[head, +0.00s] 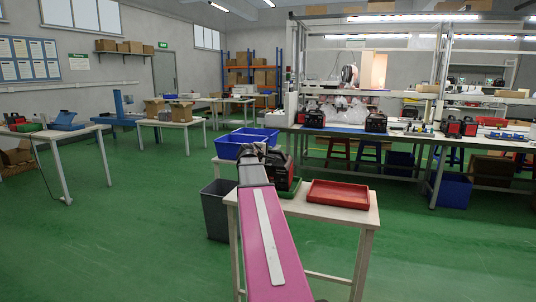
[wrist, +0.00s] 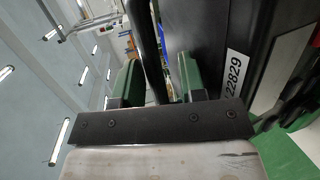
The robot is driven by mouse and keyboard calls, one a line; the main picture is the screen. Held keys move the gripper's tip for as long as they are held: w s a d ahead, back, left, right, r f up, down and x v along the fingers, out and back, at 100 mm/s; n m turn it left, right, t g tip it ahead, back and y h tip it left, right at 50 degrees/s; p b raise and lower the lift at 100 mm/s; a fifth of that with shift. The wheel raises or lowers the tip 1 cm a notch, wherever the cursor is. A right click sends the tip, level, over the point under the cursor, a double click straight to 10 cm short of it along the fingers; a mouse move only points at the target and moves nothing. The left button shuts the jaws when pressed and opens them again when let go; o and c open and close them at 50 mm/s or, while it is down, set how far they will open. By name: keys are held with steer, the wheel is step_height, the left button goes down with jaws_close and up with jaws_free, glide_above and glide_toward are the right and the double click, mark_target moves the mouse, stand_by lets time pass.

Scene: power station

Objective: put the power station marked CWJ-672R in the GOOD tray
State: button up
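A black and red power station (head: 283,172) stands on the green tray (head: 291,190) on the near table, partly hidden by my arm. In the wrist view its dark body (wrist: 200,35) fills the upper middle, with a white label (wrist: 235,75) reading "22829"; the marking CWJ-672R is not readable. My gripper (head: 258,150) is at the power station's top. In the wrist view its green fingers (wrist: 158,80) stand apart, with a black handle bar (wrist: 148,50) between them and a gap towards the right finger. I cannot read GOOD on any tray.
An empty red tray (head: 338,194) lies on the table to the right. Blue bins (head: 240,142) stand behind, and a grey bin (head: 216,210) stands left of the table. More power stations (head: 376,122) sit on the back bench. Green floor is clear to the right.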

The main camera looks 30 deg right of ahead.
steer(key=shift+o, duration=0.4)
steer(key=shift+s+a+f, duration=0.1)
steer(key=shift+s+a, duration=0.25)
steer(key=shift+a, duration=0.3)
steer(key=shift+s+a+f, duration=0.1)
steer(key=shift+s+a, duration=0.3)
steer(key=shift+a, duration=0.2)
steer(key=shift+s+a, duration=0.35)
steer(key=shift+a, duration=0.3)
steer(key=shift+o, duration=0.5)
steer(key=shift+s+a+f, duration=0.1)
steer(key=shift+o, duration=1)
steer(key=r+v, duration=0.1)
steer(key=v, duration=0.9)
